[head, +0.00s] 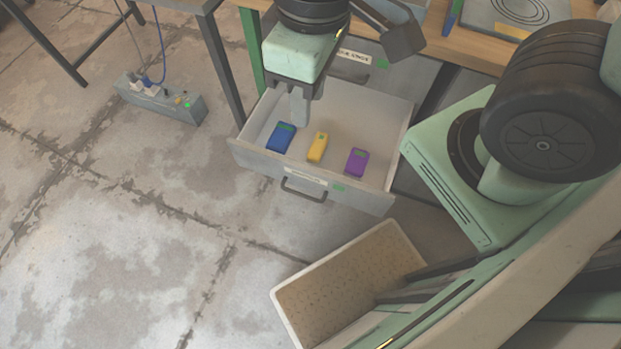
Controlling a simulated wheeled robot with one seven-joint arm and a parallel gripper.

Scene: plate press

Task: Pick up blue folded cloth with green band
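The blue folded cloth (279,140) with a green band near its upper end lies in the open drawer (262,160), on the left side. A yellow one (317,148) and a purple one (356,163) lie to its right, each apart from the others. My gripper (301,112) points down over the drawer, near the back and slightly right of the blue cloth. Its fingers overlap in this view, so their opening is hidden. The blue cloth is fully in view, and I see nothing held in the gripper.
The drawer is pulled out below a wooden workbench (470,50), with a handle (303,190) on its front. A pale open bin (345,290) stands on the floor in front. A grey power box (165,103) with cables is at left. The concrete floor at lower left is clear.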

